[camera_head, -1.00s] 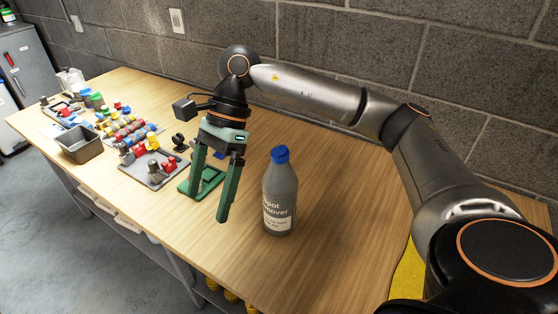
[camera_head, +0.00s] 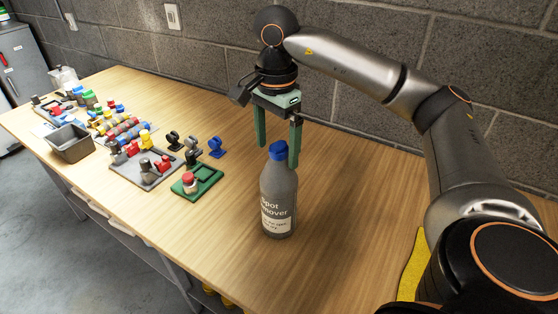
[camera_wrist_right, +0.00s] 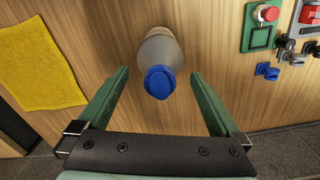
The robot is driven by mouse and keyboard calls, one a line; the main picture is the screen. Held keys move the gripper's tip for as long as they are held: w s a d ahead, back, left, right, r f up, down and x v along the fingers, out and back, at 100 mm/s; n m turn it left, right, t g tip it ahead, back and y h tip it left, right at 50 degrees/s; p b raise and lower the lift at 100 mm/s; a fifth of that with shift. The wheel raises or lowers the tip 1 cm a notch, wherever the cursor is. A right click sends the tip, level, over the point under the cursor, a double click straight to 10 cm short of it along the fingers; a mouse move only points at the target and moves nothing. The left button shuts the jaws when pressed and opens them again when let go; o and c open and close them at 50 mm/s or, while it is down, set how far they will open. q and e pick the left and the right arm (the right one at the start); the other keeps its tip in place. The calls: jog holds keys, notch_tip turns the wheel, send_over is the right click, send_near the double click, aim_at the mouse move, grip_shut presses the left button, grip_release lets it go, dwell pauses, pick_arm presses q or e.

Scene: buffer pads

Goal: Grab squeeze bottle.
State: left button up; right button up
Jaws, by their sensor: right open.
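The squeeze bottle (camera_head: 279,195) is grey with a blue cap and a label reading "Spot Remover". It stands upright on the wooden table in the head view. My right gripper (camera_head: 277,155) is open, pointing down, with its green fingers at about the height of the cap in the picture. In the right wrist view the bottle's blue cap (camera_wrist_right: 159,82) shows between and just beyond the two open green fingers (camera_wrist_right: 158,90), touching neither. My left gripper is not in view.
Left of the bottle is a green tray (camera_head: 209,186) with a red-topped part. Further left are a grey tray (camera_head: 146,184), several small coloured parts and a grey bin (camera_head: 88,146). A yellow cloth (camera_head: 412,268) lies at the right. A block wall stands behind the table.

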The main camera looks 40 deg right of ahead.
aim_at(277, 163)
notch_tip(277, 163, down, 5)
jog(key=shift+d+f, duration=0.1)
jog(key=shift+c, duration=0.2)
grip_shut()
dwell(0.7)
